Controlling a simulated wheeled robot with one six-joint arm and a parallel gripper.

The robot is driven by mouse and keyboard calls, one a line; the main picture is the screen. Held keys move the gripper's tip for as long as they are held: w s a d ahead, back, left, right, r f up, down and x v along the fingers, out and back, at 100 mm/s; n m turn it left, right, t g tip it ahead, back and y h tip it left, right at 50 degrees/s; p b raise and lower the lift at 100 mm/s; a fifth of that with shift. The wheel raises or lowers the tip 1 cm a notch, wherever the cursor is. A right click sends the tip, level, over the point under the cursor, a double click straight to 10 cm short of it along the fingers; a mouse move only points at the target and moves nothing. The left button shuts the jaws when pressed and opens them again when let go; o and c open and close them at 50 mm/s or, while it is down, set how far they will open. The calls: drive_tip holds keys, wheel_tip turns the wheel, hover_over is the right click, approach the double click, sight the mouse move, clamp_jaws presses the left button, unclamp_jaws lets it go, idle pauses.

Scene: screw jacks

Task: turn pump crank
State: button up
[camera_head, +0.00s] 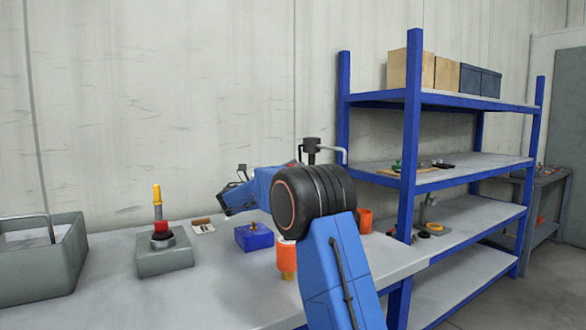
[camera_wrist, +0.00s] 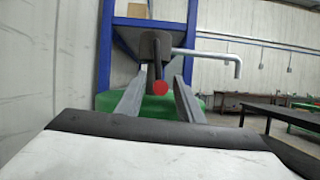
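In the wrist view, a dark cylinder (camera_wrist: 156,44) on a thin shaft stands beyond my gripper (camera_wrist: 162,66), with a pale bent rod (camera_wrist: 215,54) reaching right, likely the pump crank. Behind the fingers is a green body (camera_wrist: 108,101), and a red round part (camera_wrist: 160,88) shows between them. My two grey fingers are apart, one on each side of the shaft; whether they touch anything is unclear. In the head view, the dark cylinder (camera_head: 312,145) and bent rod (camera_head: 334,149) rise behind my black wrist joint, which hides my gripper and the green body.
A blue shelf unit (camera_head: 412,150) stands right of the grey workbench (camera_head: 220,285). On the bench are a grey bin (camera_head: 45,277), a screw jack (camera_head: 161,250) with a yellow-topped spindle, a blue block (camera_head: 254,238) and an orange cylinder (camera_head: 286,260) close by my arm.

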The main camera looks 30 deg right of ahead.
clamp_jaws()
drive_tip(key=shift+s+n, duration=0.15)
drive_tip(key=shift+n, duration=0.15)
drive_tip(key=n+t, duration=0.1)
drive_tip(key=s+n+t, duration=0.1)
drive_tip(key=n, duration=0.1)
drive_tip(key=s+n, duration=0.1)
drive_tip(key=shift+r+n+t, duration=0.4)
drive_tip(key=n+t, duration=0.1)
drive_tip(key=n, duration=0.1)
drive_tip(key=s+r+n+t+y, duration=0.1)
drive_tip(key=n, duration=0.1)
drive_tip(key=s+n, duration=0.1)
drive_tip(key=n, duration=0.1)
drive_tip(key=shift+s+r+t+y, duration=0.2)
drive_tip(key=shift+r+t+y, duration=0.2)
wheel_tip(320, 180, up, 6)
drive_tip(key=s+n+t+y, duration=0.1)
drive_tip(key=n+y, duration=0.3)
drive_tip(key=n, duration=0.7)
drive_tip(key=shift+s+n+t, duration=0.3)
drive_tip(key=shift+n, duration=0.1)
drive_tip(key=shift+d, duration=0.1)
